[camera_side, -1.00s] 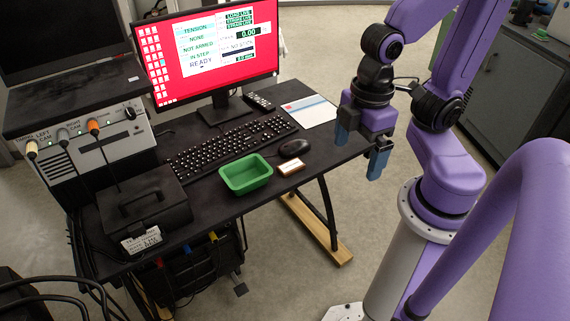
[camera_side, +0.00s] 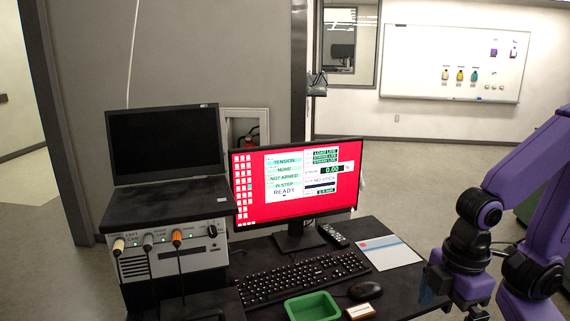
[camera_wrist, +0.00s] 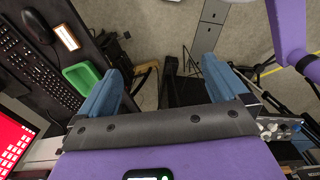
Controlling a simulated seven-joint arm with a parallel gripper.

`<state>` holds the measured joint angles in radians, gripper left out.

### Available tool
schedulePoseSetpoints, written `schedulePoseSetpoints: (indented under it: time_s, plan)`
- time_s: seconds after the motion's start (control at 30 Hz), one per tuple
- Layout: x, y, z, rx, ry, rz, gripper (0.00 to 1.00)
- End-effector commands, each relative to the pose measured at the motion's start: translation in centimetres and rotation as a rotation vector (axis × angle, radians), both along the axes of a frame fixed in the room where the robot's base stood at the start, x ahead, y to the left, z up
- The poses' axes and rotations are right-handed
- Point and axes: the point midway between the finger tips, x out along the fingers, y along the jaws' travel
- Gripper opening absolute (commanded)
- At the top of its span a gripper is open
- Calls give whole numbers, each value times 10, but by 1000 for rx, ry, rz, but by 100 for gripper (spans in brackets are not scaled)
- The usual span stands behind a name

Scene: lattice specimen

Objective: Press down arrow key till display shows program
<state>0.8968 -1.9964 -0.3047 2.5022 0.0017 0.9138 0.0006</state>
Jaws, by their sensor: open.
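The monitor (camera_side: 296,184) stands on the desk with a lit red screen showing TENSION, NONE, NOT ARMED, IN STEP and READY, plus a 0.00 readout. The black keyboard (camera_side: 303,277) lies in front of it; individual arrow keys are too small to tell apart. In the wrist view, part of the keyboard (camera_wrist: 30,70) shows at the left edge. My gripper (camera_side: 456,300) is at the right of the desk, clear of the keyboard and partly cut off by the frame. In the wrist view its blue fingers (camera_wrist: 163,78) are apart with nothing between them.
A black mouse (camera_side: 365,291), a green tray (camera_side: 313,307) and a small card (camera_side: 360,311) lie right of and before the keyboard. A remote (camera_side: 333,235) and a paper sheet (camera_side: 388,252) lie behind.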

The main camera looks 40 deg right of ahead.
Motion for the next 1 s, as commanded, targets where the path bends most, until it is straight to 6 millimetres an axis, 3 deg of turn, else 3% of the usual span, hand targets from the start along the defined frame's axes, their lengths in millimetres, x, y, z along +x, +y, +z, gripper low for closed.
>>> schedulePoseSetpoints:
  time_s: [0.13, 0.17, 0.4, 0.47, 1.0]
  plan:
    - [0, 0, 0, 0, 0, 0, 100]
    - [0, 0, 0, 0, 0, 0, 94]
    - [0, 0, 0, 0, 0, 0, 15]
    - [0, 0, 0, 0, 0, 0, 0]
    - [0, 0, 0, 0, 0, 0, 0]
